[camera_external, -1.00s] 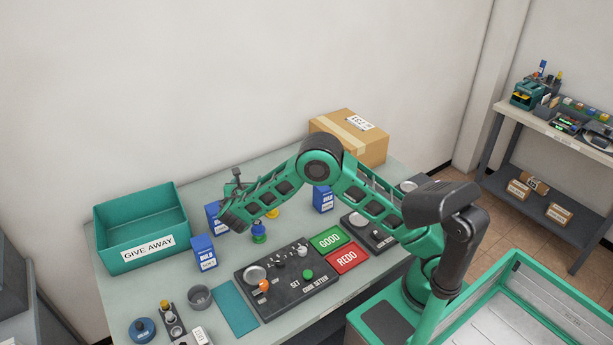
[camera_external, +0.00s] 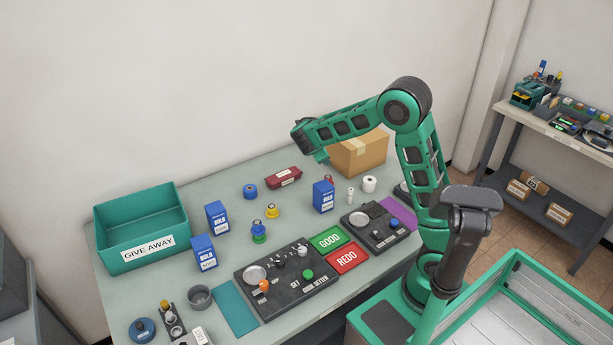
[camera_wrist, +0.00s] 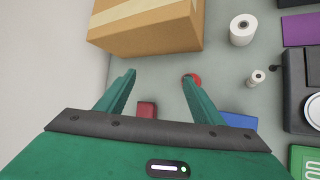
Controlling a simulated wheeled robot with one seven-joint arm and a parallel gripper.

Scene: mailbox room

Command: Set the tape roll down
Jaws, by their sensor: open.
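A short blue roll (camera_external: 250,191), which looks like the tape roll, lies on the table behind the bulb boxes, with nothing touching it. A white roll (camera_external: 369,184) stands at the table's back right and also shows in the wrist view (camera_wrist: 243,30); I cannot tell for certain which roll is meant. My gripper (camera_wrist: 160,76) is open, with nothing between its fingers. In the external view it hangs above the back of the table, right of the blue roll and in front of the cardboard box (camera_external: 356,153). The blue roll is not in the wrist view.
Blue bulb boxes (camera_external: 323,196) stand around the table. A green GIVE AWAY bin (camera_external: 150,252) is at the left. A black cube setter (camera_external: 287,278) sits in front. Grey table shows bare around the blue roll.

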